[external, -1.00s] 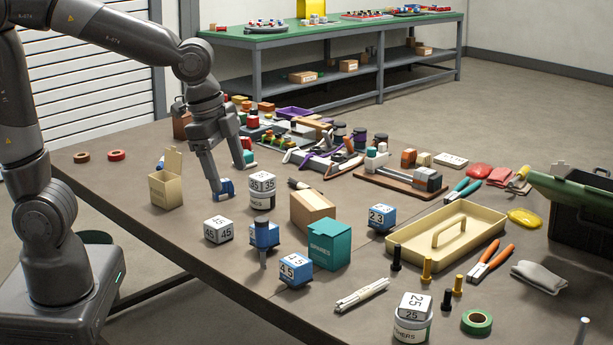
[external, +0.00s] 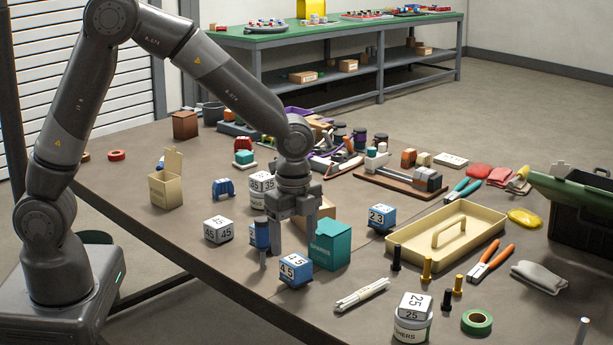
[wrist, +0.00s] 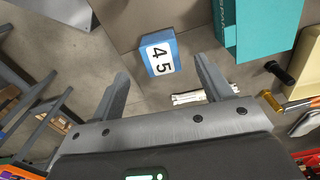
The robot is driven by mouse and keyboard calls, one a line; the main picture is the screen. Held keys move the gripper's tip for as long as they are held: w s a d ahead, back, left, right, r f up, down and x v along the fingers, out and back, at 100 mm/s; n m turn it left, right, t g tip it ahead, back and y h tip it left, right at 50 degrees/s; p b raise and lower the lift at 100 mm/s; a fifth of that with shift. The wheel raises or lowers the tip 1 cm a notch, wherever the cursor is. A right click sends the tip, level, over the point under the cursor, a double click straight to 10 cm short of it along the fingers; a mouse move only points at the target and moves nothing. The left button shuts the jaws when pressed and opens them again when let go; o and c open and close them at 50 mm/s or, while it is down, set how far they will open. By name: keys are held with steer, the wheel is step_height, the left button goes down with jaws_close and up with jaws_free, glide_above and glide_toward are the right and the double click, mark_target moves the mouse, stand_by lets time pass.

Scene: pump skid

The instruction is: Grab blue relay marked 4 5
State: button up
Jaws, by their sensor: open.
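The blue relay (external: 295,270) has white faces marked 4 5 and sits near the table's front edge. In the wrist view the relay (wrist: 159,54) lies just beyond and between the fingertips, its 4 5 label showing. My gripper (external: 292,245) points down above and just behind the relay, with its fingers apart and nothing between them. The fingers (wrist: 162,72) also frame the relay in the wrist view. I cannot tell the exact height gap.
A teal SPARES box (external: 330,246) stands close right. A white cube marked 45 (external: 219,230) and another blue marked cube (external: 381,218) stand farther off. White cable ties (external: 361,294) lie at front right.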

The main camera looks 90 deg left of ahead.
mark_target(296, 260)
step_height(296, 260, down, 7)
steer(key=shift+w+d+f, duration=0.1)
steer(key=shift+w+d, duration=0.05)
stand_by(0.4)
steer(key=shift+c, duration=0.3)
steer(key=c, duration=1.1)
